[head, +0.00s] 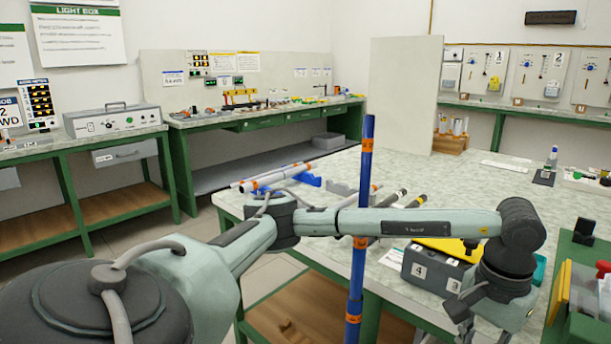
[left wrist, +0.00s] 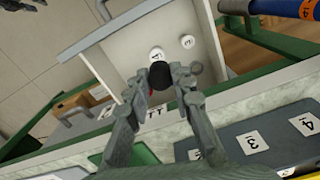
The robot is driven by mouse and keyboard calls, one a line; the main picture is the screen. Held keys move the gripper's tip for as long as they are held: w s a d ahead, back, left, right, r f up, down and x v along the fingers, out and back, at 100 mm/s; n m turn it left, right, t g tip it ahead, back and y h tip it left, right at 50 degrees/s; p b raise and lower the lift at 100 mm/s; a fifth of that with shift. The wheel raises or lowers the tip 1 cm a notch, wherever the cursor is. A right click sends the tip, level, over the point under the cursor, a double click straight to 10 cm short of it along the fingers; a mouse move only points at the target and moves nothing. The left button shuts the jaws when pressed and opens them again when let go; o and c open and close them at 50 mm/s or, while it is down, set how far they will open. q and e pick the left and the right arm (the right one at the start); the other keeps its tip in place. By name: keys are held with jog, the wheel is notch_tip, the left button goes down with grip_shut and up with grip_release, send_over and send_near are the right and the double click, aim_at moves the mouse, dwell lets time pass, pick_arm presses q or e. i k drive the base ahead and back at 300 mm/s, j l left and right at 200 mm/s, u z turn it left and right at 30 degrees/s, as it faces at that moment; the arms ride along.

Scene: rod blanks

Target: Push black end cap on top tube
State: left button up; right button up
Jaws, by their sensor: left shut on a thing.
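My left gripper (left wrist: 162,84) is shut on a small black round piece, the black end cap (left wrist: 160,74), which shows between its fingertips. In the head view my left arm reaches across to the right and its gripper (head: 466,318) hangs low at the table's front edge, partly cut off. White tubes with orange bands (head: 277,176) lie on a blue holder (head: 308,180) at the table's far left. Several dark-ended tubes (head: 417,201) lie near the middle, partly hidden by my arm. Which tube is the top one I cannot tell. My right gripper is not in view.
An upright blue tube with orange bands (head: 365,160) stands close by my left arm. A box with numbered compartments (head: 425,271) sits on the table (head: 480,189) near the gripper. Below the gripper, an open pale drawer (left wrist: 122,53) shows. A tall pale panel (head: 402,90) stands behind.

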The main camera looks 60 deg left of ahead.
aim_at(369, 132)
jog(key=j+u, duration=0.1)
jog(key=u, duration=0.9)
jog(key=j+u, duration=0.15)
jog(key=u, duration=0.85)
jog(key=i+j+u, duration=0.1)
jog(key=u, duration=0.9)
jog(key=i+j, duration=0.2)
jog(key=i, duration=0.25)
jog(key=i+j+z, duration=0.15)
jog(key=i, duration=0.3)
jog(key=z, duration=0.45)
jog(key=i+z, duration=0.1)
jog(key=z, duration=0.35)
jog(key=j+z, duration=0.1)
jog(key=z, duration=0.35)
jog(key=i+j+z, duration=0.1)
jog(key=z, duration=0.75)
jog(key=j+z, duration=0.15)
jog(key=z, duration=0.3)
jog(key=j+z, duration=0.1)
jog(key=z, duration=0.35)
jog(key=j+z, duration=0.15)
jog(key=z, duration=0.3)
jog(key=i, duration=0.05)
